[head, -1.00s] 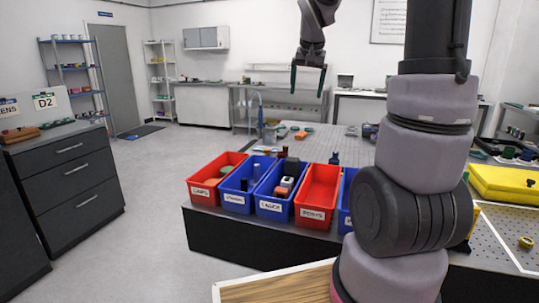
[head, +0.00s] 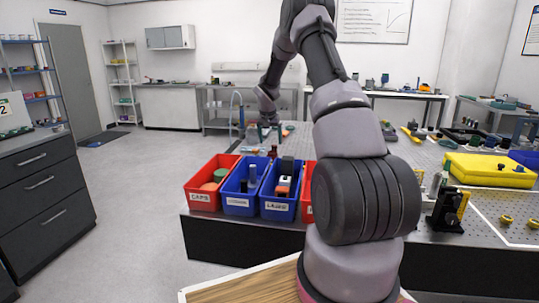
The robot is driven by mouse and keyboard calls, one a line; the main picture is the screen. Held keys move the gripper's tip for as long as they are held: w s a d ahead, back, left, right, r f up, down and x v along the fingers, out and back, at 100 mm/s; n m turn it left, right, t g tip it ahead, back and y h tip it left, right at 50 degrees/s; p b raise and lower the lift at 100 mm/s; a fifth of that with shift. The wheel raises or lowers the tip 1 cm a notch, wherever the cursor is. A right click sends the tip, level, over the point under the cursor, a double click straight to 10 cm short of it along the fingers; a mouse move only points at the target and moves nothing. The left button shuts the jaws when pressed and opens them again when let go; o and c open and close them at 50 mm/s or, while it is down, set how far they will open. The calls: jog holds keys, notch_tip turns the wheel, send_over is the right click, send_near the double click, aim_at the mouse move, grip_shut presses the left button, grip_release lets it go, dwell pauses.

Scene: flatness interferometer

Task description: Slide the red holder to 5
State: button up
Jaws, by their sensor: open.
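My gripper (head: 263,132) is small and far off, pointing down over the perforated bench top behind the bins. Its fingers are dark and hard to make out, and they are open, with nothing seen held. No scale or mark reading 5 can be made out. My own arm hides part of the bench in the middle.
Red and blue labelled bins, including a red one (head: 203,197) and a blue one (head: 240,204), line the bench's near left edge. A yellow case (head: 488,170) and a black-and-yellow device (head: 447,208) are on the right. Floor at the left is clear.

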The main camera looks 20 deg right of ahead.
aim_at(272, 155)
jog(key=x, duration=0.9)
